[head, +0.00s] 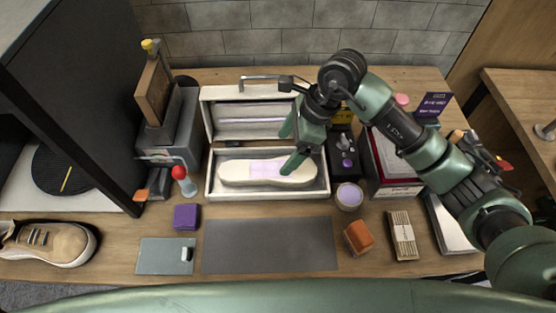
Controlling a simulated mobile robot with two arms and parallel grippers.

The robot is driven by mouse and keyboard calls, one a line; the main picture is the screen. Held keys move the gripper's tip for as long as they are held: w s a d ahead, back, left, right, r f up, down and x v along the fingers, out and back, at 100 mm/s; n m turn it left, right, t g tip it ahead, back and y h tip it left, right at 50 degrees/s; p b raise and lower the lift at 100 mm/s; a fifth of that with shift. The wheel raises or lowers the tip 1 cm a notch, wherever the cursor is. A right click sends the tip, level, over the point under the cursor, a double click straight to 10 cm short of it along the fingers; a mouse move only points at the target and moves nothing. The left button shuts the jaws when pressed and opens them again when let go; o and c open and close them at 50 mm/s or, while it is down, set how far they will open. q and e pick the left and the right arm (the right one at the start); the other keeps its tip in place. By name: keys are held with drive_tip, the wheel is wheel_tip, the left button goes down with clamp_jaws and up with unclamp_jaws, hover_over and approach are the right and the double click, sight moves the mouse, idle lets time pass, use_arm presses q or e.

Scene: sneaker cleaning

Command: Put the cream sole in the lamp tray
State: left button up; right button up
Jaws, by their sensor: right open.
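The cream sole (236,173) lies lengthwise inside the lamp tray, a white open case whose front rim (240,195) faces me. A pale lilac patch shows on the middle of the sole. The case lid (207,118) stands open at the back, with a tube lamp and a metal handle. My right gripper (290,146) is over the right part of the tray, open, with one green fingertip over the sole and the other near the lid. I cannot tell whether the fingertip touches the sole. My left gripper is not in view.
A grey mat (268,245) lies clear in front of the tray. A red-topped bottle (184,181) and purple block (186,217) stand left, a small jar (349,196) and orange-brown block (358,238) right. A tan sneaker (48,243) sits far left.

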drive_tip(key=shift+v, duration=1.5)
drive_tip(key=shift+r, duration=0.1)
